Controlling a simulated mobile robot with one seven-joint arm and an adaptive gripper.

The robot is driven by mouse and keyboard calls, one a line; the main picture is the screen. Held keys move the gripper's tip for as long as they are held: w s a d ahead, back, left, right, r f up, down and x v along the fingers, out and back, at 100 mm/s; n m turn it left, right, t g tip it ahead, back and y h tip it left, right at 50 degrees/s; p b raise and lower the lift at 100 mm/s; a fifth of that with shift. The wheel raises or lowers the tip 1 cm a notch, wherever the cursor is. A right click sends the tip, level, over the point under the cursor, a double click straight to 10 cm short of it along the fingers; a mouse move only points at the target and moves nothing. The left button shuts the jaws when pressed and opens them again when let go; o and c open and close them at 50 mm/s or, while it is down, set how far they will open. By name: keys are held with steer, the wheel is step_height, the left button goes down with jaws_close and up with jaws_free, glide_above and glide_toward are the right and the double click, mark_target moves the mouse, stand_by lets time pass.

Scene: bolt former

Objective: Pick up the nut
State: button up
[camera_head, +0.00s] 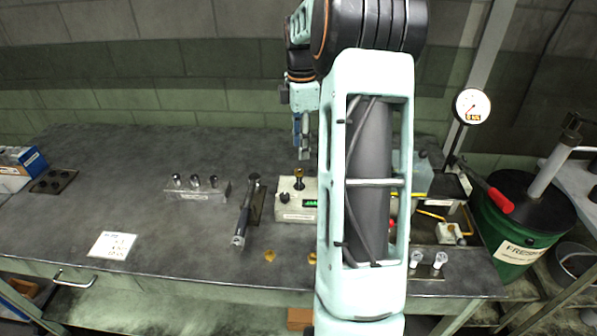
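Two small brass-coloured pieces that look like nuts lie near the table's front edge in the head view. One nut (270,255) is in clear sight. The other nut (312,257) lies just to its right, close against the outline of my arm and perhaps partly hidden by it. My gripper (304,150) hangs over the back part of the table, pointing down, well behind and above both pieces. It is small and partly behind my arm, so whether its fingers are apart cannot be told. I see nothing held in it.
A grey tester box (297,213) with a brass bolt-like piece on top stands below my gripper. Left of it are a dark lever tool (245,212) and a metal block (196,196) with several studs. A paper card (112,245) lies front left. A green drum (510,235) stands right.

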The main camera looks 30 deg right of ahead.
mark_target(300, 170)
steer(key=f, duration=0.7)
steer(key=shift+w+f+p, duration=0.2)
steer(key=shift+f+p, duration=0.1)
steer(key=shift+f, duration=0.1)
jaws_close()
